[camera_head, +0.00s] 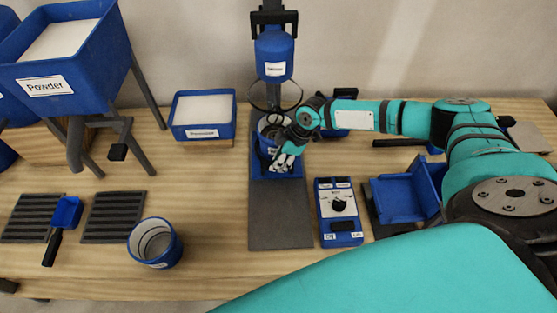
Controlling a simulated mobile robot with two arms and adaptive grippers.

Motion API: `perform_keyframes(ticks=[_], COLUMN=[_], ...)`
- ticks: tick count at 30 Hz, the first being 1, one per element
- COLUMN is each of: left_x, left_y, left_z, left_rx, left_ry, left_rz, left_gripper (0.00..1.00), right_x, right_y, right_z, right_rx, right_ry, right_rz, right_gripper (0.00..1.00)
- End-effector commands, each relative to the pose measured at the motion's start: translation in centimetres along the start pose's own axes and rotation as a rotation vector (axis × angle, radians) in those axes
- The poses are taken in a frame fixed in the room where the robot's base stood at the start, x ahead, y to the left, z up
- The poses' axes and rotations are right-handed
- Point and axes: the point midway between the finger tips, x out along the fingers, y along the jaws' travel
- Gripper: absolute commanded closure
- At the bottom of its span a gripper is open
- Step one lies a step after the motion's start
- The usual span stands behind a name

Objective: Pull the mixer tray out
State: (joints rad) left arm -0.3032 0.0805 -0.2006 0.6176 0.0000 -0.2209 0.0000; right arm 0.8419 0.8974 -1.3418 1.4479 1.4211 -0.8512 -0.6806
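The mixer (274,53) stands at the back centre, its blue head above a blue container (266,133). The container stands on the blue mixer tray (262,171), at the far end of a dark grey base plate (280,218). My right gripper (286,162) is at the front right of the container, low over the tray's front part. Its fingers are small and dark against the tray, and I cannot tell if they touch or grip it. The gripper and wrist hide part of the container and tray. My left gripper is out of view.
A blue control box (338,217) with a dial stands right of the plate, beside an angular blue holder (405,197). A blue cup (155,243) stands front left. A powder hopper (65,55) and white-filled bin (203,113) are at the left. The plate's front is bare.

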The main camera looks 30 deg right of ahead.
Motion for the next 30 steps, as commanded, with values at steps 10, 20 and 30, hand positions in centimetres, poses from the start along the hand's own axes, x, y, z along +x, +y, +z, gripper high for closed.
perform_keyframes(ticks=[10, 20, 30], left_x=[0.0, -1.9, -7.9], left_y=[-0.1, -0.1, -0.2], left_z=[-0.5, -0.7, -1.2], left_rx=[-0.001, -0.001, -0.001], left_ry=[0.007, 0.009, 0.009], left_rz=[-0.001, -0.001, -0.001], left_gripper=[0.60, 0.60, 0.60], right_x=[-0.1, -0.5, -0.8], right_y=[0.1, -2.0, -9.8], right_z=[0.0, -0.2, -0.4], right_rx=[0.000, 0.000, 0.000], right_ry=[0.001, 0.001, 0.001], right_rz=[0.002, -0.004, -0.009], right_gripper=[1.00, 1.00, 1.00])
